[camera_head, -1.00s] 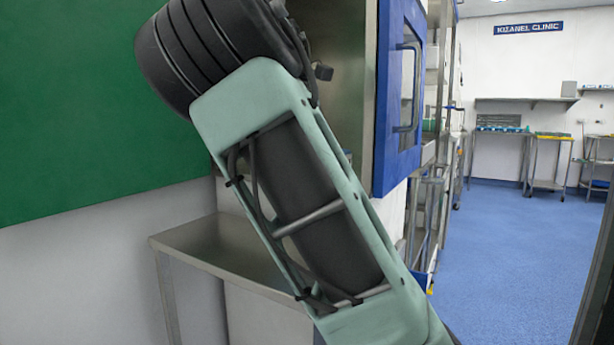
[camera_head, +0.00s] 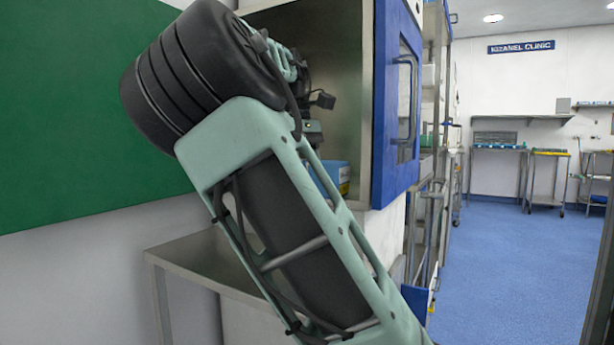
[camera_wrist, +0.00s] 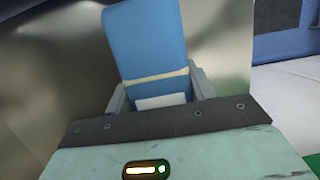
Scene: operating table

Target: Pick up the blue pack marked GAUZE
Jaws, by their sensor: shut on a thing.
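In the wrist view a blue pack (camera_wrist: 145,45) with a cream band and a white patch stands between the two grey fingers of my gripper (camera_wrist: 158,88). The fingers are shut on its near end. No lettering is readable on it. In the head view my arm crosses the picture and my wrist is at the opening of the metal cabinet (camera_head: 345,70). A blue and yellow item (camera_head: 338,177) shows partly behind my arm at the cabinet's floor; I cannot tell whether it is the held pack.
The blue cabinet door (camera_head: 395,95) stands open to the right of my arm. A metal side table (camera_head: 205,262) is below. A green board (camera_head: 70,110) covers the left wall. Shelving (camera_head: 435,130) stands beyond the door. Blue floor (camera_head: 510,260) is clear at the right.

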